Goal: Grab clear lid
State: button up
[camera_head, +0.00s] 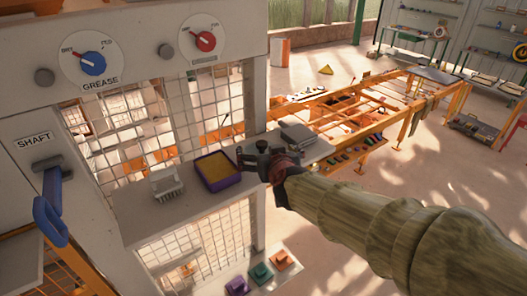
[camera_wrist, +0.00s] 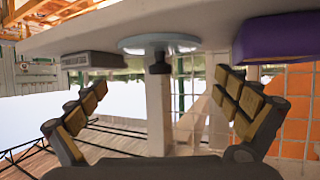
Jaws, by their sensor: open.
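The clear lid (camera_wrist: 130,43) is a pale bluish disc with a dark knob (camera_wrist: 159,64). In the wrist view it lies against the light shelf, and the shelf appears at the top of the picture. My gripper (camera_wrist: 161,84) is open, with one finger on each side of the knob's line. The knob is between and beyond the fingertips, with no contact visible. In the head view my gripper (camera_head: 262,157) is over the shelf, right of the purple tray; I cannot make out the lid there.
The purple tray (camera_head: 221,184) with yellow filling stands close to my gripper; its side shows in the wrist view (camera_wrist: 275,38). A grey box (camera_head: 306,144) is on the other side. A white ribbed piece (camera_head: 167,187) sits further left on the shelf (camera_head: 140,222). Wire mesh stands behind.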

aim_at(263, 147)
jog(key=b+x, duration=0.1)
jog(key=x, duration=0.5)
jog(key=shift+w+a+f, duration=0.1)
jog(key=shift+w+f, duration=0.1)
jog(key=shift+w, duration=0.1)
jog(key=shift+s, duration=0.1)
jog(key=shift+c, duration=0.5)
